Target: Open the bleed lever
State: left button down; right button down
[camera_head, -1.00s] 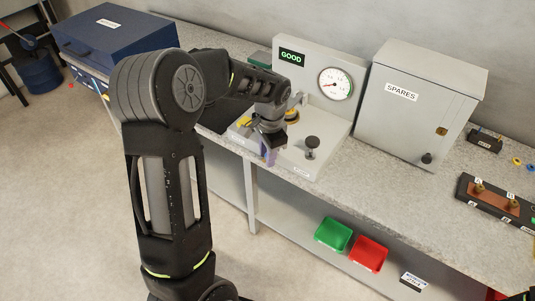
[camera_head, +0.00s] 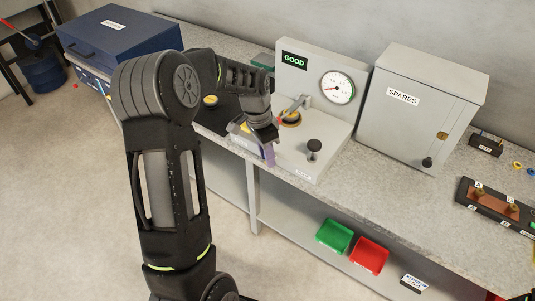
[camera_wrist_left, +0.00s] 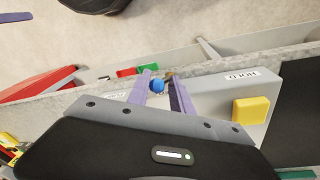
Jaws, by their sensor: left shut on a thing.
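In the left wrist view a small blue ball knob (camera_wrist_left: 157,86), which looks like the end of the bleed lever, sits between the purple fingertips of my left gripper (camera_wrist_left: 160,88). A small brass-coloured part shows just beyond it. The rest of the lever is hidden. In the head view my left gripper (camera_head: 267,154) is low at the front left edge of the grey test stand (camera_head: 307,146), and its fingers hide the knob. It is shut on the knob. My right gripper is not in view.
A SPARES cabinet (camera_head: 420,105) stands right. Green and red trays lie below.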

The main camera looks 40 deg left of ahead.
pick_arm(q)
jog(key=c, duration=1.4)
grip_release()
jog(key=shift+d+f, duration=0.1)
jog(key=shift+f, duration=0.05)
jog(key=shift+c, duration=0.2)
jog(key=shift+r, duration=0.55)
notch_tip(320, 180, up, 7)
jog(key=a, duration=0.1)
jog(key=shift+s+f+b, duration=0.15)
jog(key=shift+s+b, duration=0.05)
jog(key=shift+b, duration=0.25)
jog(key=shift+a, duration=0.1)
